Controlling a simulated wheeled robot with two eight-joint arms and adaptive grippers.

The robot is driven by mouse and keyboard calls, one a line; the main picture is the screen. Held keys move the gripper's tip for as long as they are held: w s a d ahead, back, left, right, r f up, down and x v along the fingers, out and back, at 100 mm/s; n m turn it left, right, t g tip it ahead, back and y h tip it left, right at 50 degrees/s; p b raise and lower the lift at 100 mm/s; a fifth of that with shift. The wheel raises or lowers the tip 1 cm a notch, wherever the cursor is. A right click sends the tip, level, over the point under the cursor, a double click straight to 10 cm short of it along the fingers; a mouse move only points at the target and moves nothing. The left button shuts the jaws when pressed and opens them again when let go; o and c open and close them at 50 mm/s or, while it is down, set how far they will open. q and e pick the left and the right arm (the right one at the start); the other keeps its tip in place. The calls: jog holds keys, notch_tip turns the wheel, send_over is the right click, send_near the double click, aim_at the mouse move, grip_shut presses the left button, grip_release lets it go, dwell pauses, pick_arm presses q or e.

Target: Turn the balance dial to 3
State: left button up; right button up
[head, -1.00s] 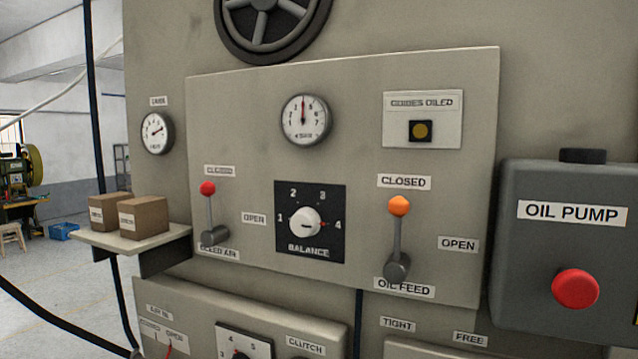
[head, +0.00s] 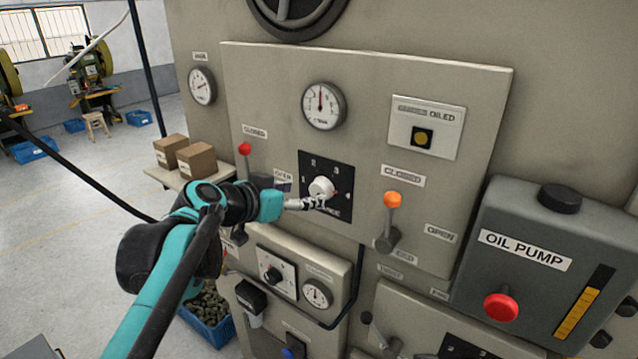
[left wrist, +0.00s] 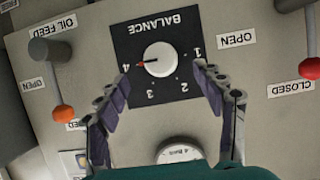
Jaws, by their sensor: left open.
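The balance dial (head: 321,188) is a white knob on a black plate marked 1 to 4, in the middle of the grey panel. In the left wrist view the knob (left wrist: 160,59) appears upside down, and its red pointer is at the 4. My left gripper (head: 316,202) is in front of the lower part of the plate and hides part of the BALANCE label. In the left wrist view its two fingers (left wrist: 160,85) are spread apart with nothing between them, short of the knob. My right gripper is not in view.
An orange-tipped oil feed lever (head: 391,218) stands right of the dial. A red-tipped lever (head: 244,150) is to its left, partly behind my arm. A gauge (head: 323,106) sits above. The grey oil pump box (head: 530,255) juts out at the right.

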aim_at(317, 192)
pick_arm(q)
jog(key=p+x, duration=0.1)
jog(key=x, duration=0.5)
jog(key=shift+w+d+f, duration=0.1)
jog(key=c, duration=1.2)
